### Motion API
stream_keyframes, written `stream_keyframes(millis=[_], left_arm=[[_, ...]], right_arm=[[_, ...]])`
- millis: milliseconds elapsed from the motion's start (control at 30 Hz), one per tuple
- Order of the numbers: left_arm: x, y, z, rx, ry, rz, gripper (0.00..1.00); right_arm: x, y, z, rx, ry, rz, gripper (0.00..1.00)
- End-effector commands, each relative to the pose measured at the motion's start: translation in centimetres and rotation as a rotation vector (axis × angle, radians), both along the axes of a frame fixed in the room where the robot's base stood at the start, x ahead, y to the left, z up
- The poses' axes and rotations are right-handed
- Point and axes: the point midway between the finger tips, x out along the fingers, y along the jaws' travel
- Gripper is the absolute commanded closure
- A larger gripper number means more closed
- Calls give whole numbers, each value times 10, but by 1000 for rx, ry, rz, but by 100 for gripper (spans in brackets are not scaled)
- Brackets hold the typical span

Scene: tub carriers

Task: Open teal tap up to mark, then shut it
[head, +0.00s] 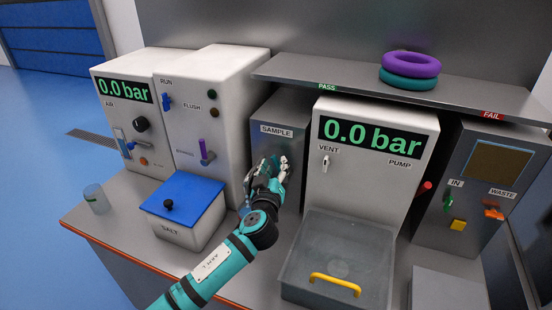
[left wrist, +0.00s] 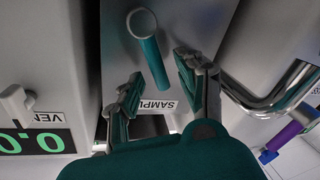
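The teal tap (left wrist: 153,60) shows in the left wrist view as a teal bar with a pale round end, in front of the grey SAMPLE panel (head: 278,110). In the head view it is hidden behind my left gripper (head: 268,172). In the left wrist view my left gripper (left wrist: 158,72) is open, with one finger on each side of the bar's lower part; I cannot tell whether they touch it. A clear beaker (head: 95,198) with a small green mark stands on the bench at the far left. My right gripper is not in view.
A curved chrome pipe (left wrist: 275,95) is close to one finger. A blue-lidded SALT box (head: 180,235) stands left of my arm. A clear bin with a yellow handle (head: 335,286) stands to its right. A shelf (head: 300,72) with two rings (head: 411,66) hangs above.

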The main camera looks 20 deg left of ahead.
Motion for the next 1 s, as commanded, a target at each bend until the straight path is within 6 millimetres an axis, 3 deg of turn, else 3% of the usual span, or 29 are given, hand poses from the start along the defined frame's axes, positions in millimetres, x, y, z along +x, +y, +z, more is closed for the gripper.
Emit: stream_keyframes(millis=[200, 533, 833, 1000], left_arm=[[21, 4, 1, 2, 0, 0, 62], [24, 4, -1, 1, 0, -1, 62], [24, 4, -1, 1, 0, -1, 100], [24, 4, -1, 1, 1, -1, 100]], right_arm=[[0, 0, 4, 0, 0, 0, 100], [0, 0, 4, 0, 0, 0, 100], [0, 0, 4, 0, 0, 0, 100], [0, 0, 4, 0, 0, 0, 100]])
